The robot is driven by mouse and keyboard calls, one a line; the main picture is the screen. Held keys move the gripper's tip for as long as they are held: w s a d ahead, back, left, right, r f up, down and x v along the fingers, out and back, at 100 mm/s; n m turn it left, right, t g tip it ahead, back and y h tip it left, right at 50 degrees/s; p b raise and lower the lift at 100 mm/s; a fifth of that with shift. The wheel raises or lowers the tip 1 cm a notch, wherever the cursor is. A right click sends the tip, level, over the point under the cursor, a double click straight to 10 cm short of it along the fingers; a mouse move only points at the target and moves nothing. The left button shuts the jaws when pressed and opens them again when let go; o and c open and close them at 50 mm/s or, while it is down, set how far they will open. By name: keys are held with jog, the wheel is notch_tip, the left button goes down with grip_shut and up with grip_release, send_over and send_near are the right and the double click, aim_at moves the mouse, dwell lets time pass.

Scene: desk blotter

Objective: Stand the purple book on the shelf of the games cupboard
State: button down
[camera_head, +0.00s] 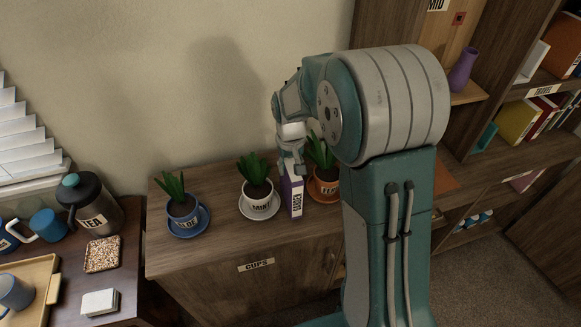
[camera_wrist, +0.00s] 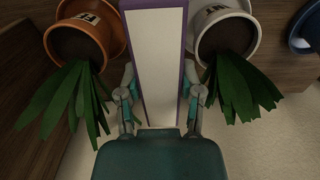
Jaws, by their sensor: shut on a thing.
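The purple book (camera_head: 293,196) is upright between two potted plants, over the wooden cupboard top (camera_head: 222,217). Its lettered spine faces the room; whether its lower edge touches the wood cannot be told. My gripper (camera_head: 291,168) reaches down from above and is shut on the book's upper part. In the wrist view the book (camera_wrist: 157,60) shows pale pages with purple cover edges, with one finger of my gripper (camera_wrist: 162,100) on each side. This cupboard's door label reads CUPS. I read no games label in either view.
A white-potted plant (camera_head: 259,199) stands close left of the book; an orange-potted plant (camera_head: 326,184) stands close right, partly behind my arm. A blue-potted plant (camera_head: 183,208) is farther left. A shelf unit at right holds a purple vase (camera_head: 463,70) and books (camera_head: 517,121).

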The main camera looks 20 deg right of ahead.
jog(key=shift+f, duration=0.25)
jog(key=shift+c, duration=1.3)
grip_release()
jog(key=shift+f, duration=0.1)
